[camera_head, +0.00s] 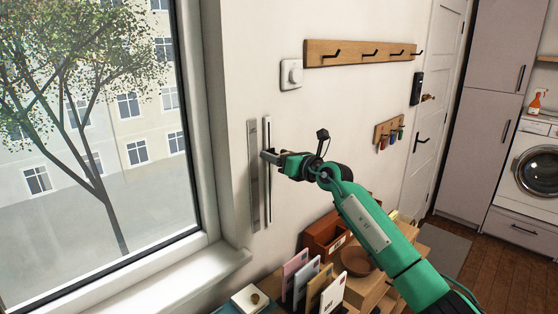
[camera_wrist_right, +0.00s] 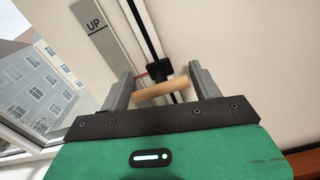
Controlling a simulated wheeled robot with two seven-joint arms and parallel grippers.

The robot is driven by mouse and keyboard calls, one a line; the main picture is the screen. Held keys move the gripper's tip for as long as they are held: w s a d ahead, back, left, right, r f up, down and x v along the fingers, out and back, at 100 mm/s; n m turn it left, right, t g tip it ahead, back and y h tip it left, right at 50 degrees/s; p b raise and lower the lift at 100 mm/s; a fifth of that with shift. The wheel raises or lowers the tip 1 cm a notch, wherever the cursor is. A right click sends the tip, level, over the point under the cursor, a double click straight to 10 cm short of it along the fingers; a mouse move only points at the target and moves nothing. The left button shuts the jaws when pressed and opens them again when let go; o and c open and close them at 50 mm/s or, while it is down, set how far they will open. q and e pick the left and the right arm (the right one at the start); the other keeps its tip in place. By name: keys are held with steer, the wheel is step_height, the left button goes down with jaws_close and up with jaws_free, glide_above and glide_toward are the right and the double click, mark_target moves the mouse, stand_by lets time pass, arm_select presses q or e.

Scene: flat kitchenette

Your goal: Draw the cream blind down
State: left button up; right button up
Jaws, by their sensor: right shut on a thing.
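My right gripper (camera_head: 270,156) is at a narrow vertical track (camera_head: 268,205) on the wall right of the window. In the right wrist view its two fingers (camera_wrist_right: 160,88) are shut on a short wooden handle (camera_wrist_right: 163,91), which joins a black slider (camera_wrist_right: 159,70) in the track. A grey plate (camera_head: 254,180) marked "UP" at its top stands beside the track. The gripper is at about the upper-middle of the track. The cream blind does not show; the visible window glass (camera_head: 150,195) is uncovered. My left gripper is not in view.
A white sill (camera_head: 190,275) juts out below the window. Under my right arm stand cards (camera_head: 307,283), a brown box (camera_head: 325,235) and a bowl (camera_head: 355,260). A hook rail (camera_head: 360,52) and a white wall dial (camera_head: 291,74) are above. The wall around the track is clear.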

arm_select(q)
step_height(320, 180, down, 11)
steer(key=b, duration=1)
arm_select(e)
glide_above(269, 220)
steer(key=v, duration=0.4)
step_height(269, 220, down, 17)
steer(key=shift+w+f, duration=0.15)
step_height(269, 220, down, 5)
steer(key=b, duration=0.3)
steer(key=shift+f+b, duration=0.15)
steer(key=shift+b, duration=0.2)
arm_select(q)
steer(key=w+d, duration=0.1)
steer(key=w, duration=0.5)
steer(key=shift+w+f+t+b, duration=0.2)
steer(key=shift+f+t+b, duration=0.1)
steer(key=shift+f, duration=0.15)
arm_select(e)
steer(key=shift+f, duration=0.65)
steer(key=o, duration=1.2)
steer(key=shift+a, duration=0.1)
steer(key=shift+r, duration=0.2)
